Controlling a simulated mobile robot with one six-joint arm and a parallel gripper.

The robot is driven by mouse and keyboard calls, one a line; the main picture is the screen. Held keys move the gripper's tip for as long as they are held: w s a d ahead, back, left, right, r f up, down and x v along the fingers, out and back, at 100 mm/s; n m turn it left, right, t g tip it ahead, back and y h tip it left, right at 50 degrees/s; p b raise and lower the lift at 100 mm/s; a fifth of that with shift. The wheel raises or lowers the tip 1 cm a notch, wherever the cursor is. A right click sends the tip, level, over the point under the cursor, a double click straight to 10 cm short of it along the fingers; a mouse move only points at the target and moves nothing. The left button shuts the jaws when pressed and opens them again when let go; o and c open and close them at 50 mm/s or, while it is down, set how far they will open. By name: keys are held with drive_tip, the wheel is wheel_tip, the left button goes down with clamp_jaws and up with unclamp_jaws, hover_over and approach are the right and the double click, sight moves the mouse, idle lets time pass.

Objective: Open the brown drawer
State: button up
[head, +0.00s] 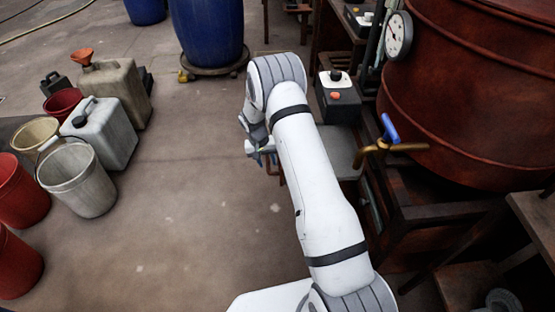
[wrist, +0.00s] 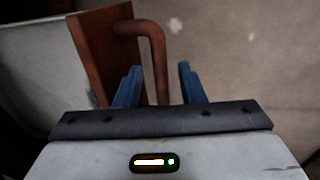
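The brown drawer's front (wrist: 92,55) shows in the wrist view as a reddish-brown panel, with a bent brown bar handle (wrist: 157,60) standing out from it. My gripper (wrist: 158,70) is open, its blue fingers on either side of the handle bar. Gaps show between the bar and both fingers, so I see no grip on it. In the head view my gripper (head: 264,158) is beside the cabinet, and my arm hides most of the drawer. How far the drawer is out cannot be told.
A grey plate (head: 342,150) and a control box (head: 338,98) lie right of my arm, beside a large rusty vat (head: 460,90) with a blue-handled tap (head: 390,130). Buckets and canisters, including a white canister (head: 103,135), stand at left. The floor between is clear.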

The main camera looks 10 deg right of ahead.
drive_tip(key=shift+r, duration=0.15)
drive_tip(key=shift+w+r, duration=0.1)
drive_tip(key=shift+r, duration=0.2)
wheel_tip(320, 180, up, 7)
drive_tip(key=a+p, duration=0.1)
drive_tip(key=p, duration=0.1)
drive_tip(key=shift+a, duration=0.25)
drive_tip(key=shift+f, duration=0.1)
drive_tip(key=s+d+r+p, duration=0.1)
drive_tip(key=s+r+p, duration=0.3)
drive_tip(key=r, duration=0.7)
drive_tip(key=s+d+r+t+p, duration=0.1)
drive_tip(key=s+r+p, duration=0.25)
drive_tip(key=r, duration=0.75)
drive_tip(key=s+r+p, duration=0.3)
drive_tip(key=r+p, duration=0.1)
drive_tip(key=r, duration=0.6)
drive_tip(key=s+d+r+n+t+y+p, duration=0.1)
drive_tip(key=s+r+t+y+p, duration=0.1)
drive_tip(key=s+r+p, duration=1.1)
drive_tip(key=s+r, duration=0.9)
drive_tip(key=s, duration=0.2)
drive_tip(key=shift+d+r+n, duration=0.25)
drive_tip(key=shift+n, duration=0.15)
